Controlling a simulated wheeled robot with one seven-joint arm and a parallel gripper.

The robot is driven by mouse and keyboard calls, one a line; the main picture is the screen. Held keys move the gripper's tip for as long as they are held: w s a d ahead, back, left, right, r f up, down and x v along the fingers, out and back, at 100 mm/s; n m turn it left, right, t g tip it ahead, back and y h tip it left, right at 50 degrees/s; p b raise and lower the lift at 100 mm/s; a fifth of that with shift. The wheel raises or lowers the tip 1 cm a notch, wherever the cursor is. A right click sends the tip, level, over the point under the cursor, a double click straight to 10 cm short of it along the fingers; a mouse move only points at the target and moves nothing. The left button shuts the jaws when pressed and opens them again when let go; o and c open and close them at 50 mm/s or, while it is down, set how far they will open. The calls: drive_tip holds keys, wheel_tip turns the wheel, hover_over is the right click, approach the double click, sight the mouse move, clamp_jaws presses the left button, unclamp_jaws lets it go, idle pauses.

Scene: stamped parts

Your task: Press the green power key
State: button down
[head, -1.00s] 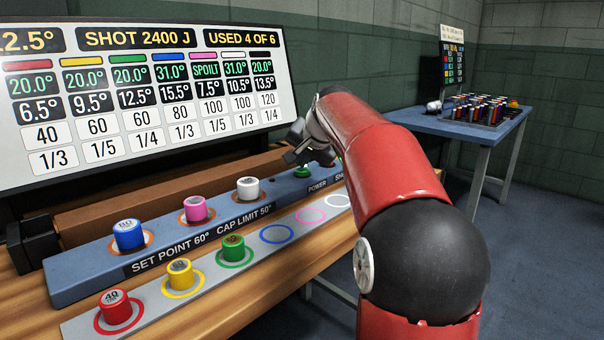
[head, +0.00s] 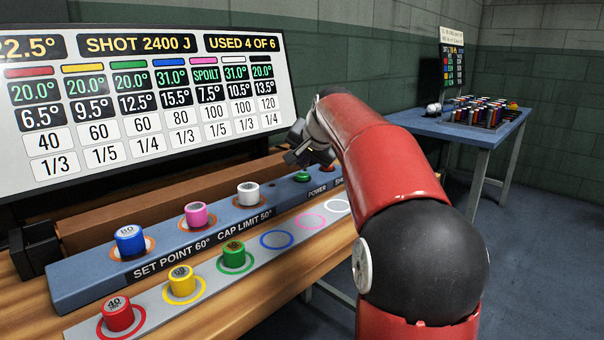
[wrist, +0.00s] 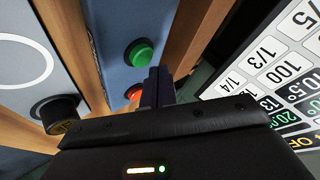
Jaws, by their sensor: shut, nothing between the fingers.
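The green power key (head: 303,177) is a round button on the blue-grey panel (head: 85,283), by the "POWER" label. In the wrist view the green key (wrist: 140,53) stands proud in a dark ring, fully visible. My gripper (head: 301,158) is above and close to the key in the head view. In the wrist view my gripper (wrist: 155,80) has its fingers together with nothing between them, their tips just beside the key's lower right edge. I cannot tell whether they touch it.
A red-orange button (wrist: 134,92) sits close to the green key, partly behind my fingers. A black cylinder (wrist: 58,115) stands nearby. Blue (head: 129,241), pink (head: 196,215) and white (head: 248,193) cylinders stand on the panel. A display board (head: 150,100) rises behind.

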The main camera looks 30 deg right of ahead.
sight(304, 176)
wheel_tip(304, 176, up, 2)
drive_tip(key=shift+r+p, duration=0.2)
drive_tip(key=shift+p, duration=0.85)
wheel_tip(304, 176, up, 4)
drive_tip(key=shift+f, duration=0.15)
